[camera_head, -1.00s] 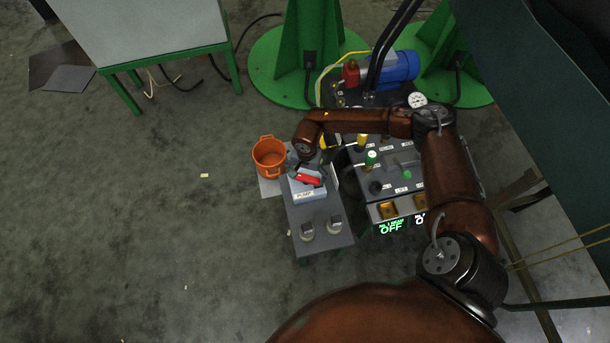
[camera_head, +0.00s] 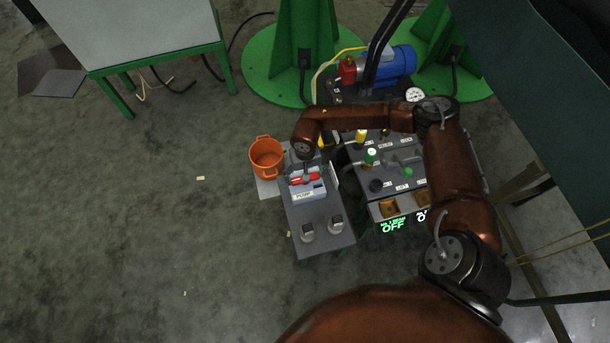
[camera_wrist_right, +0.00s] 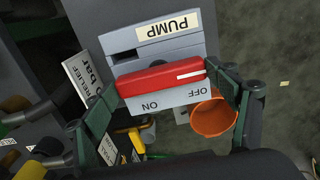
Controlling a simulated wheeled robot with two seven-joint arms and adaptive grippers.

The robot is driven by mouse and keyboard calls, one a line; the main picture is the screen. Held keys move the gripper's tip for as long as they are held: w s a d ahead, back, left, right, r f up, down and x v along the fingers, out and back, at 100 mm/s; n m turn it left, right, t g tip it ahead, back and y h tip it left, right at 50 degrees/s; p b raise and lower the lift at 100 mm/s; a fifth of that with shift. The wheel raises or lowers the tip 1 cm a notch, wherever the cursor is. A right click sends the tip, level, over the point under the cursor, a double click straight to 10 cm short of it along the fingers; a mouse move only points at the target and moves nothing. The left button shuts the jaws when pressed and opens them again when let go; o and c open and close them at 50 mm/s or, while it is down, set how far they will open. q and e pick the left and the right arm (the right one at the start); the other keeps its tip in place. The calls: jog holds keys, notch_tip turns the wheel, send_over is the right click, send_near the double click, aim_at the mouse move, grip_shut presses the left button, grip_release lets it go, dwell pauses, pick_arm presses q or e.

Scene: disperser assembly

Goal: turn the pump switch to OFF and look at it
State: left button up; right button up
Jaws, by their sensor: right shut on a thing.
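The pump switch box (camera_head: 308,194) is grey with a PUMP label and a red handle (camera_head: 304,180) on top. In the right wrist view the red handle (camera_wrist_right: 160,79) lies across the box (camera_wrist_right: 165,50), and the white line on it is at the end beside the word OFF. The ON label is nearer the other end. My right gripper (camera_wrist_right: 168,98) has one finger at each end of the handle and is shut on it. In the head view my right gripper (camera_head: 304,168) is over the box, partly hidden by its wrist. My left gripper is not in view.
An orange pot (camera_head: 266,158) stands left of the box. Two knobs (camera_head: 321,230) sit in front on the same grey bench (camera_head: 318,247). A control panel (camera_head: 405,170) with valves and a lit OFF display (camera_head: 393,226) is on the right. The floor at left is mostly clear.

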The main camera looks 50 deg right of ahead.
dwell(0.3)
jog(key=o, duration=1.2)
jog(key=shift+c, duration=0.2)
notch_tip(320, 180, up, 12)
